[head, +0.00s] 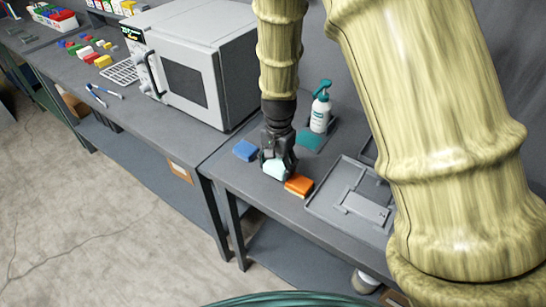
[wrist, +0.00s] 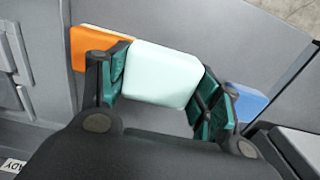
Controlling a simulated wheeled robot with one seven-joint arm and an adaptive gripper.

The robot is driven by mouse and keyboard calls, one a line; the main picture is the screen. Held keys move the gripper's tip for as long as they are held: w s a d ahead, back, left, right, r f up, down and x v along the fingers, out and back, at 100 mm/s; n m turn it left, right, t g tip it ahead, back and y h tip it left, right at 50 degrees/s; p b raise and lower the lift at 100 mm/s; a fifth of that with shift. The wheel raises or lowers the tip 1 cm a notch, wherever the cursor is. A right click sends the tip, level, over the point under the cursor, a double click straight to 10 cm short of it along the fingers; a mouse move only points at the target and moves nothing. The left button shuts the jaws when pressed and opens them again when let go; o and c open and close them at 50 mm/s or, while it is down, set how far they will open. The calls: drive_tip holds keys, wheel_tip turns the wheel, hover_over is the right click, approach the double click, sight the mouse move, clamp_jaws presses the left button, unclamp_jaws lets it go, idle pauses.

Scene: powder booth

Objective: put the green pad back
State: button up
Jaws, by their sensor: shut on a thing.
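The green pad (wrist: 158,76), pale mint and rounded at the corners, is between the fingers of my gripper (wrist: 160,92) in the wrist view. In the head view my gripper (head: 277,158) points down at the table, shut on the pad (head: 274,169). An orange pad (head: 299,185) lies close on the right, and a blue pad (head: 246,150) lies on the left. Both also show in the wrist view, orange (wrist: 90,46) at left and blue (wrist: 243,101) at right. I cannot tell whether the held pad touches the table.
A white pump bottle (head: 320,112) with a teal top stands behind my gripper, beside a teal patch (head: 311,138) on the table. A grey tray (head: 326,205) lies to the right. A large white oven-like box (head: 195,70) stands to the left on the bench.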

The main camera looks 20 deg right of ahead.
sight(274, 162)
drive_tip(key=w, duration=0.2)
drive_tip(key=w+p, duration=0.1)
drive_tip(key=w, duration=0.1)
drive_tip(key=shift+d+f, duration=0.1)
drive_tip(key=shift+f, duration=0.1)
drive_tip(key=shift+w, duration=0.25)
drive_tip(key=shift+r, duration=0.15)
drive_tip(key=shift+s+r, duration=0.15)
drive_tip(key=shift+s, duration=0.05)
drive_tip(key=shift+w+f+p, duration=0.25)
drive_tip(key=shift+f+p, duration=0.05)
drive_tip(key=shift+f, duration=0.2)
drive_tip(key=shift+w+f+p, duration=0.25)
drive_tip(key=shift+f+p, duration=0.05)
drive_tip(key=shift+f, duration=0.2)
drive_tip(key=shift+s+f+p, duration=0.25)
drive_tip(key=shift+f+p, duration=0.25)
drive_tip(key=shift+f, duration=0.35)
drive_tip(key=shift+w+f, duration=0.15)
drive_tip(key=shift+f, duration=0.1)
